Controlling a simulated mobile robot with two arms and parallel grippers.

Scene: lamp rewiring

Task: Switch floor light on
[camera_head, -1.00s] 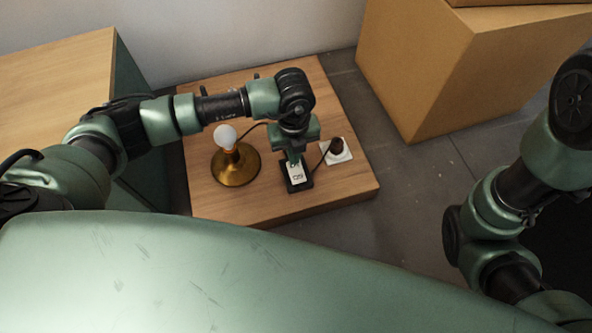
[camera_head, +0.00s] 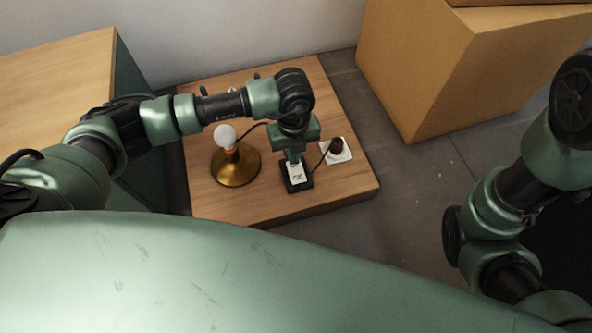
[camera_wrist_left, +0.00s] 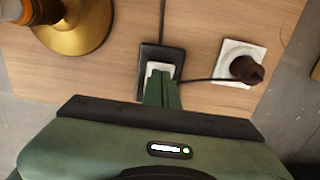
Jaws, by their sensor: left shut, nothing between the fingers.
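The floor light is a brass lamp base (camera_head: 235,170) with a white bulb (camera_head: 225,136) on top, standing upright on a low wooden platform. The bulb does not look lit. A black switch box (camera_head: 297,186) with a white rocker (camera_head: 298,172) lies to its right, with a dark cable attached. My left gripper (camera_head: 296,158) points down at the switch, shut and empty. In the left wrist view its fingertips (camera_wrist_left: 162,76) overlap the white rocker (camera_wrist_left: 155,66); I cannot tell whether they touch. My right gripper is not in view.
A white wall-type socket (camera_head: 340,156) with a dark plug (camera_head: 337,146) sits on the platform (camera_head: 330,195), right of the switch. A large cardboard box (camera_head: 440,70) stands behind right. A wooden-topped cabinet (camera_head: 70,75) is at left.

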